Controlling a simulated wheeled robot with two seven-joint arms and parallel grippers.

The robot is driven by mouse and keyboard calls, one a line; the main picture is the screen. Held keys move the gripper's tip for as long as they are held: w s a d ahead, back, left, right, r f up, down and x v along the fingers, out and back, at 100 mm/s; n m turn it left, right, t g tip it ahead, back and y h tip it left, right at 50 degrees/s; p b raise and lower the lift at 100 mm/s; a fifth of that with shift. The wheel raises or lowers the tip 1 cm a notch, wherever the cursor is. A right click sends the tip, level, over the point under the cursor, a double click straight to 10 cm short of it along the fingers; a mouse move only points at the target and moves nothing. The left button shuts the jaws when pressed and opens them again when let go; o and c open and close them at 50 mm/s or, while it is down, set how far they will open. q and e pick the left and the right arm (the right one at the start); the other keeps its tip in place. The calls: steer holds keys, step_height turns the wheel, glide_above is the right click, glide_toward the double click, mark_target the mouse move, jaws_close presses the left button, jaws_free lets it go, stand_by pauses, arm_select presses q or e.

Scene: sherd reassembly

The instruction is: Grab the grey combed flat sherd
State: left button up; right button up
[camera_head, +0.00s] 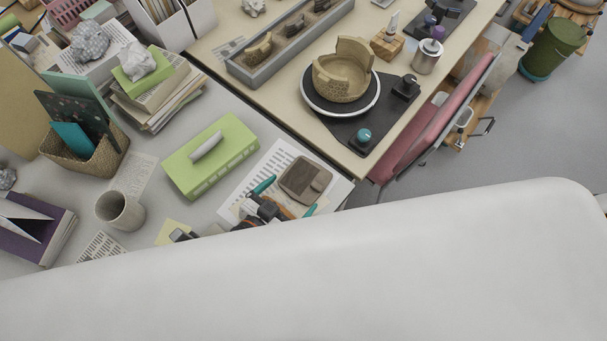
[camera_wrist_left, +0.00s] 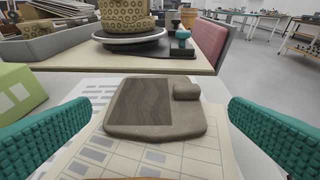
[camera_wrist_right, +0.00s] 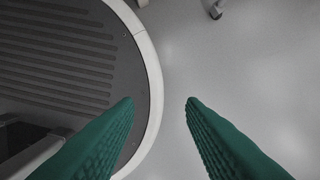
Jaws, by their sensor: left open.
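The grey combed flat sherd (camera_head: 305,179) is a grey-brown slab with rounded corners. It lies flat on printed papers near the desk's edge. In the left wrist view the sherd (camera_wrist_left: 142,108) shows a darker panel with wavy combed lines and a raised knob at its upper right. My left gripper (camera_head: 288,198) is open just in front of the sherd. Its teal ridged fingers stand left and right of the sherd and look apart from it. My right gripper (camera_wrist_right: 160,101) is open and empty, above the floor.
A partly rebuilt pot (camera_head: 341,83) stands on a round turntable on the second table, beside a grey tray (camera_head: 244,72) of sherds. A green box (camera_head: 211,156) and a mug (camera_head: 119,211) stand left of the sherd. A red chair (camera_head: 433,130) is at the right.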

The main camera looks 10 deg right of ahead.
mark_target(313, 169)
arm_select(q)
steer(key=shift+w+d+f, duration=0.25)
steer(key=shift+w+d, duration=0.25)
steer(key=shift+w+d+f, duration=0.15)
steer(key=shift+w+d, duration=0.05)
steer(key=shift+w, duration=0.05)
steer(key=shift+w+d, duration=0.1)
steer(key=shift+w, duration=0.05)
steer(key=x, duration=0.4)
steer(key=shift+w+d+r+p, duration=0.25)
steer(key=shift+p, duration=0.1)
steer(key=shift+w+d+f, duration=0.15)
steer(key=shift+w+d, duration=0.05)
arm_select(e)
steer(key=shift+w+a+r, duration=0.45)
steer(key=shift+w+a, duration=0.1)
arm_select(q)
steer(key=shift+c, duration=0.2)
steer(key=c, duration=0.6)
steer(key=shift+c, duration=0.2)
arm_select(e)
steer(key=shift+d, duration=0.3)
